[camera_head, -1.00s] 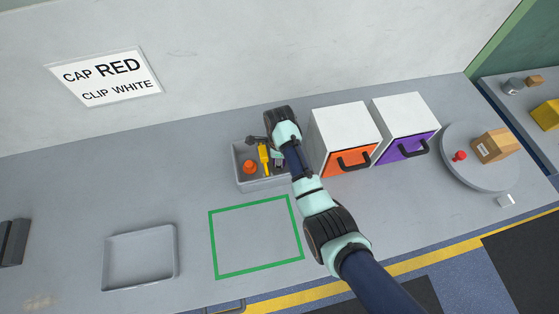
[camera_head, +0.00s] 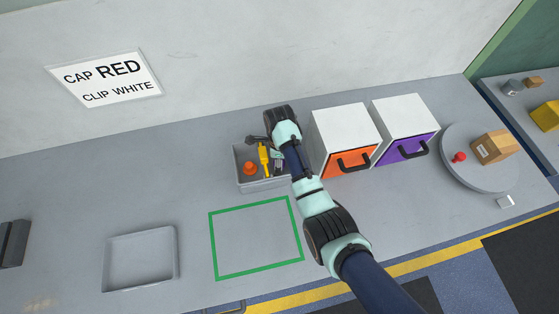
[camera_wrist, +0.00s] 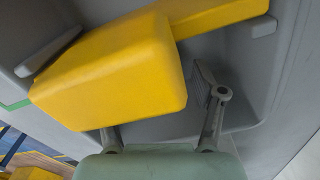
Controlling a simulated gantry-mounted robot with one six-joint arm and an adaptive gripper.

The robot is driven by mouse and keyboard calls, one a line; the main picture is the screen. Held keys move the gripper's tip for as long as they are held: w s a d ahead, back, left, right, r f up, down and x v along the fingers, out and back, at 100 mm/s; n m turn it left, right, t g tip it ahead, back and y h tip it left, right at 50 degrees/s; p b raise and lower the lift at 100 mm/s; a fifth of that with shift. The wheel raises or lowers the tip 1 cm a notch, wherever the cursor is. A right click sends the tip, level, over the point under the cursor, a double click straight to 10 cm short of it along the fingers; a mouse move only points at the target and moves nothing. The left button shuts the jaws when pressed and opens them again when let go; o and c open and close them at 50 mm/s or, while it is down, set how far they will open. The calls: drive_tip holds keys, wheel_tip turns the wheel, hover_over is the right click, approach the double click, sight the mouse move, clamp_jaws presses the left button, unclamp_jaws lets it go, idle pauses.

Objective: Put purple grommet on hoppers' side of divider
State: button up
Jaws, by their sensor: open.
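I see no purple grommet in either view. My gripper (camera_head: 258,141) is open over the grey bin (camera_head: 266,185) near the wall. In the wrist view its fingers (camera_wrist: 165,112) reach into the bin, and a large yellow object (camera_wrist: 115,75) covers part of the left finger. The same yellow object (camera_head: 264,158) stands in the bin in the head view. I cannot tell whether the fingers touch it. Short grey wall stubs (camera_wrist: 48,50) show inside the bin; I cannot tell if they are the divider. My arm hides the bin's right part.
An orange part (camera_head: 249,168) lies in the bin's left part. Cabinets with an orange drawer (camera_head: 345,160) and a purple drawer (camera_head: 404,148) stand to the right. A round grey plate (camera_head: 478,180) holds a box and a red part. An empty tray (camera_head: 140,283) lies front left.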

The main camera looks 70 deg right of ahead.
wheel_tip(320, 180, up, 11)
drive_tip(key=p, duration=0.1)
idle(0.4)
drive_tip(key=w+a+r+n+t+h, duration=0.1)
drive_tip(key=w+a+n+t+h, duration=0.1)
drive_tip(key=w+a+n, duration=0.55)
drive_tip(key=w+a+r+n+t, duration=0.2)
drive_tip(key=a+r+n, duration=0.1)
drive_tip(key=a+n, duration=0.4)
drive_tip(key=w+a+r+n+t, duration=0.1)
drive_tip(key=a+r+n+t, duration=0.25)
drive_tip(key=a, duration=0.45)
drive_tip(key=w+a+r+n+t, duration=0.2)
drive_tip(key=a+r+n, duration=0.1)
drive_tip(key=a+n, duration=0.4)
drive_tip(key=s+a+r+n+t+y, duration=0.2)
drive_tip(key=s+a+r+n+t, duration=0.15)
drive_tip(key=a+r+n, duration=0.6)
wheel_tip(320, 180, up, 17)
drive_tip(key=a+m+p, duration=0.1)
drive_tip(key=p, duration=1.8)
drive_tip(key=shift+s+r+m+p, duration=0.2)
drive_tip(key=shift+m+p, duration=0.1)
drive_tip(key=shift+m, duration=0.05)
